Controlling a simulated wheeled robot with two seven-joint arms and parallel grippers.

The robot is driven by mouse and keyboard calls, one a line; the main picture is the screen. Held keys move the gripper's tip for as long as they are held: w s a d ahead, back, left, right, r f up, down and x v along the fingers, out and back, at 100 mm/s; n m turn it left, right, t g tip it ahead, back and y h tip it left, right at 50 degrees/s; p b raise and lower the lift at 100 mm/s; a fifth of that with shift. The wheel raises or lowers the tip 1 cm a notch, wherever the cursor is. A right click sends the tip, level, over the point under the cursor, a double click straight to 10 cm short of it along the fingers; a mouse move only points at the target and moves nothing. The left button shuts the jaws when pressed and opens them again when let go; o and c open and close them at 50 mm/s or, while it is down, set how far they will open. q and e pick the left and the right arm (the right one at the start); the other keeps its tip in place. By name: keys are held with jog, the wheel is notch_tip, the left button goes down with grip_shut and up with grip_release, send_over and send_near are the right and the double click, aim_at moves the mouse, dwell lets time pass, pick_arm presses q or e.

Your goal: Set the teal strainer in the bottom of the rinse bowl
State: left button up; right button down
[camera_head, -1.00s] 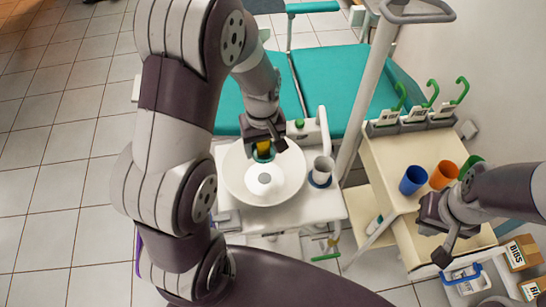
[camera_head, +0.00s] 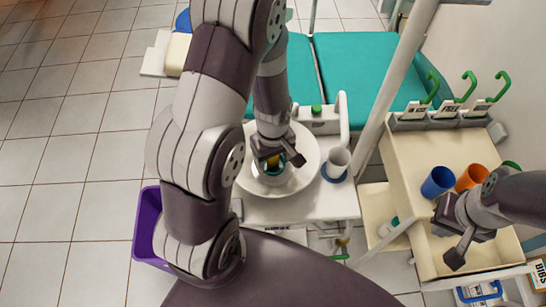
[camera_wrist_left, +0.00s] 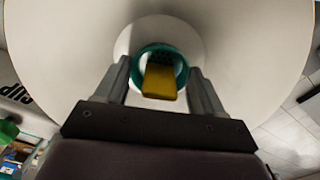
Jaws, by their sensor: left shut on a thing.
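The teal strainer, a ring with a yellow grip tab, shows in the left wrist view (camera_wrist_left: 182,68) over the middle of the white rinse bowl (camera_wrist_left: 70,50). In the head view the rinse bowl (camera_head: 308,165) stands on the white unit, and the strainer (camera_head: 291,157) is mostly hidden behind my gripper. My left gripper (camera_head: 279,163) is shut on the strainer's yellow tab (camera_wrist_left: 158,82), pointing down over the bowl's centre. I cannot tell whether the strainer touches the bowl bottom. My right gripper (camera_head: 462,232) hangs over the cream cart, away from the bowl; its finger gap is unclear.
A white cup (camera_head: 338,160) stands in a blue holder right of the bowl. A blue cup (camera_head: 437,183) and an orange cup (camera_head: 471,178) stand on the cream cart (camera_head: 405,165). A teal dental chair (camera_head: 350,70) lies behind. A purple bin (camera_head: 147,228) is at left.

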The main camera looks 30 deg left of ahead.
pick_arm(q)
jog(key=o, duration=1.1)
jog(key=shift+w+f, duration=0.1)
jog(key=s+d+r+m+p, duration=0.1)
jog(key=s+r+m, duration=0.1)
jog(key=r+m, duration=0.3)
jog(key=s+d+r+m+t+p, duration=0.1)
jog(key=s+r+m+p, duration=0.1)
jog(key=r+m, duration=0.4)
notch_tip(320, 180, up, 3)
jog(key=shift+s+d+r, duration=0.15)
jog(key=shift+d, duration=0.05)
